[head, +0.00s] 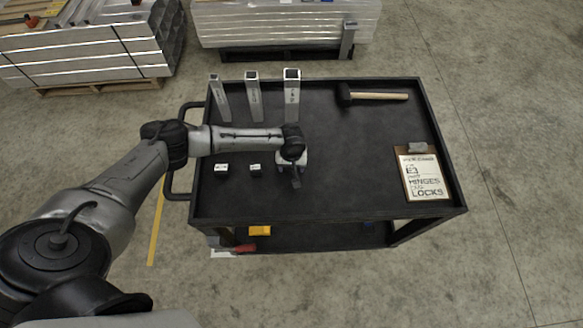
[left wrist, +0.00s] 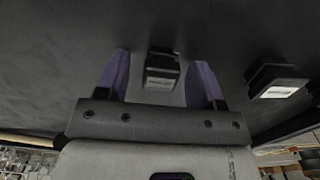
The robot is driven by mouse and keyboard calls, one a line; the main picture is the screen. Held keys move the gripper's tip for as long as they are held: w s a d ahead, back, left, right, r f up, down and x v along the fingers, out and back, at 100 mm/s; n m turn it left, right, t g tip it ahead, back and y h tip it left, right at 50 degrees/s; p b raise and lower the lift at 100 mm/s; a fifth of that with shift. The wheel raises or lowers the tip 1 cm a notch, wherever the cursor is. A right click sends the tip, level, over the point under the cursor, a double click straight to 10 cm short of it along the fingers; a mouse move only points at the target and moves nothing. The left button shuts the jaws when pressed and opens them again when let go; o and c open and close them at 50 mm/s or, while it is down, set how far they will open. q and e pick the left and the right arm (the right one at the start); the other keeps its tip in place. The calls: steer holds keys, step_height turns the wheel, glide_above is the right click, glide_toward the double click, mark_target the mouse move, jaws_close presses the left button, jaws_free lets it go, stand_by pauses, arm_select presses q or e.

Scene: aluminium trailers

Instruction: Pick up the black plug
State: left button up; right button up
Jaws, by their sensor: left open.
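My left gripper (head: 297,182) is over the middle of the black cart top, right of two small black plugs with white labels. One is the left plug (head: 221,168), the other the middle plug (head: 255,169). In the left wrist view the left gripper (left wrist: 160,75) is open, its two purple-grey fingers apart. A black plug (left wrist: 162,72) with a pale label shows between them; I cannot tell how far below the fingertips it is. This plug is hidden by my gripper in the head view. Another plug (left wrist: 277,82) stands to the right in the wrist view. My right gripper is not in view.
Three upright aluminium tubes (head: 253,98) stand at the back left of the cart (head: 345,200). A mallet (head: 375,96) lies at the back right, a clipboard (head: 424,178) at the right. The cart's middle right is clear. Stacked aluminium (head: 285,22) is behind.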

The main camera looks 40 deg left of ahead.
arm_select(q)
steer(key=shift+c, duration=0.3)
steer(key=c, duration=0.9)
steer(key=shift+r, duration=0.1)
steer(key=shift+c, duration=0.2)
